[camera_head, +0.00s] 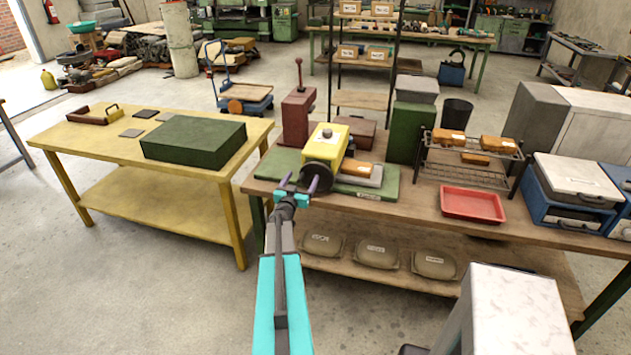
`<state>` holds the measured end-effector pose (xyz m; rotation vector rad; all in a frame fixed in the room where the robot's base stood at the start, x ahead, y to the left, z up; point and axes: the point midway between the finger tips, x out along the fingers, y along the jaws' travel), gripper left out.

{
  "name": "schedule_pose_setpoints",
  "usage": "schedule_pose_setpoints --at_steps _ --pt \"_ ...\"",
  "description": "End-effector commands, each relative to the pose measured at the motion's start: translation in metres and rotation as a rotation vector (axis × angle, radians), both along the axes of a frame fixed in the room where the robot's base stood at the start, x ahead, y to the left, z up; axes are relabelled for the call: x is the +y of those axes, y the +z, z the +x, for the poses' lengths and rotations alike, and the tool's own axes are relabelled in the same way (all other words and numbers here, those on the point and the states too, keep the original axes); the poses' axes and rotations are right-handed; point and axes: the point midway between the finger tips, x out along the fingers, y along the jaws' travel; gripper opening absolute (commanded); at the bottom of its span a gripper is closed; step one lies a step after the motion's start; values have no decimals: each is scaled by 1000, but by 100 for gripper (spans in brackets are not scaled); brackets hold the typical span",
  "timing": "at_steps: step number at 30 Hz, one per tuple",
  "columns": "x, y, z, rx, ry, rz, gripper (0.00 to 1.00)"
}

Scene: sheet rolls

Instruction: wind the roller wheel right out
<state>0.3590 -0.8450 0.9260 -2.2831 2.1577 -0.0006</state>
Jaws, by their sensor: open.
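An orange piece (357,168) and a grey slab (362,178) lie right of the machine.
A red lever press (297,115) stands behind the machine. A red tray (472,204) and a wire rack (470,160) are on the bench to the right. A yellow table (95,143) with a green block (194,140) stands left.

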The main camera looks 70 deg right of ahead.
Motion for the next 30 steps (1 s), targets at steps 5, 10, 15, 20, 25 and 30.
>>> schedule_pose_setpoints --at_steps 5,10,15,20,25,30 --pt "14 0 -1 0 1 1 78" --pt "25 0 -2 0 1 1 78" --pt "36 0 -2 0 1 1 78" --pt "46 0 -3 0 1 0 78" --pt "57 0 -3 0 1 0 78" --pt "68 0 -4 0 1 0 78"
